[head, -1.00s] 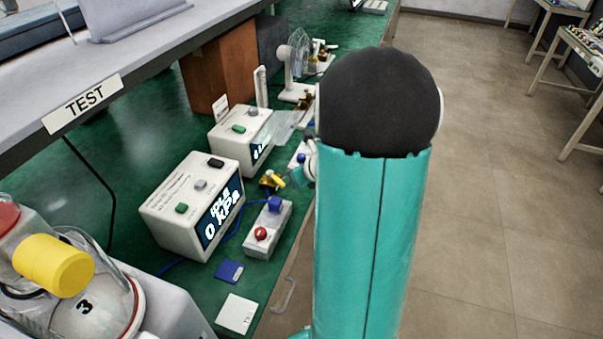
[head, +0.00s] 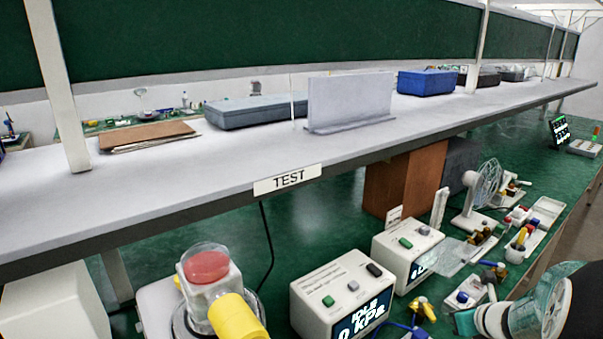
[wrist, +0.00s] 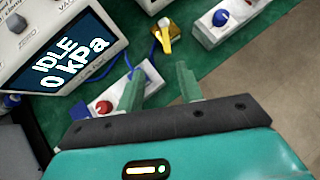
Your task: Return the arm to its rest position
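The fingertips look apart from everything below. The gripper itself does not show clearly in the head view.
A pressure box reading "IDLE 0 kPa" (head: 342,300) stands on the green bench, with a second box (head: 405,250) behind it. A grey shelf labelled TEST (head: 288,179) overhangs the bench.

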